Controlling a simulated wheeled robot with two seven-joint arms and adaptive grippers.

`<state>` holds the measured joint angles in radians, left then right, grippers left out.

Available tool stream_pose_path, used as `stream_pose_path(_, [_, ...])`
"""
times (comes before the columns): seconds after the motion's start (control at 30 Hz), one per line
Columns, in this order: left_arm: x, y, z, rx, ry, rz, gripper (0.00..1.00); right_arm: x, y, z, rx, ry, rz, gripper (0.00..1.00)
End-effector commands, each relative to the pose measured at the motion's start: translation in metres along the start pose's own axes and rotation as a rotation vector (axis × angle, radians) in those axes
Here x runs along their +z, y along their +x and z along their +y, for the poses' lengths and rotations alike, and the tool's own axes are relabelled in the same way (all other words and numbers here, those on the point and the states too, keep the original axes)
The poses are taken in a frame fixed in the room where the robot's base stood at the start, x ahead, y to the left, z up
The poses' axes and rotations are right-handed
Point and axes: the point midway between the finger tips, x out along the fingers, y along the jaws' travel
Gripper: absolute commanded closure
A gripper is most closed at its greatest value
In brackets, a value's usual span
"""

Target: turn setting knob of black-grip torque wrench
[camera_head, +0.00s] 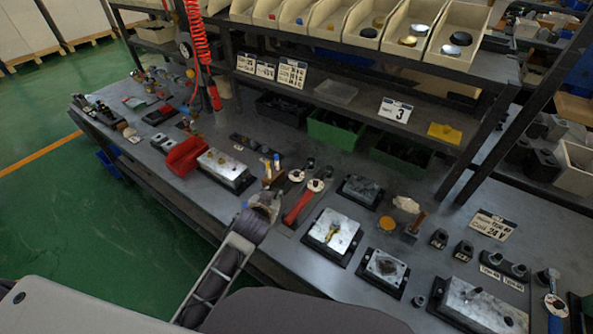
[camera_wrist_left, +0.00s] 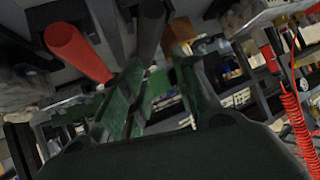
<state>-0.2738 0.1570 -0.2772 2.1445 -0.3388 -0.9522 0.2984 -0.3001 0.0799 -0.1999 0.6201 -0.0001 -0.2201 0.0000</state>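The black-grip torque wrench (camera_head: 296,175) lies on the workbench in the head view, its pale round dial showing and its grip partly hidden by my left gripper. The red-grip torque wrench (camera_head: 297,207) lies beside it on the right. My left gripper (camera_head: 268,202) is close to the grip ends of both wrenches. In the left wrist view, the fingers of my left gripper (camera_wrist_left: 158,80) stand apart. A black grip (camera_wrist_left: 151,30) shows just beyond the gap, with the red grip (camera_wrist_left: 80,52) to its left. Contact cannot be told. My right gripper is out of view.
Metal valve blocks (camera_head: 333,232) stand right of the wrenches. A red bin (camera_head: 185,157) and a plated block (camera_head: 224,167) stand to the left. Green bins (camera_head: 335,131) sit under the rear shelf. A red coiled hose (camera_head: 198,50) hangs at the back left.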

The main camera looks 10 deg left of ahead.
Motion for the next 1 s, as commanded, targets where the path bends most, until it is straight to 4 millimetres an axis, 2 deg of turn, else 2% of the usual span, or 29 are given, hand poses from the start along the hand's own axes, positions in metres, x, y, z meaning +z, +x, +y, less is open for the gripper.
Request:
stream_pose_path(0.03, [-0.017,0.005,0.003,-0.003,0.005,0.053,0.71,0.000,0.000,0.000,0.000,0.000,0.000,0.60])
stream_pose_path(0.2, [-0.069,0.013,0.016,0.003,0.018,0.228,0.71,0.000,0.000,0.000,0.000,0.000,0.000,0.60])
stream_pose_path(0.5, [-0.155,0.011,0.050,0.063,0.072,0.528,0.71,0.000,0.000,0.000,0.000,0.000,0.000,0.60])
stream_pose_path(0.8, [-0.225,-0.007,0.098,0.182,0.165,0.794,0.71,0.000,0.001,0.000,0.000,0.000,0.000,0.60])
stream_pose_path(1.0, [-0.258,-0.023,0.135,0.291,0.254,0.944,0.71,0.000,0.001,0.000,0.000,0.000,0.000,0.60])
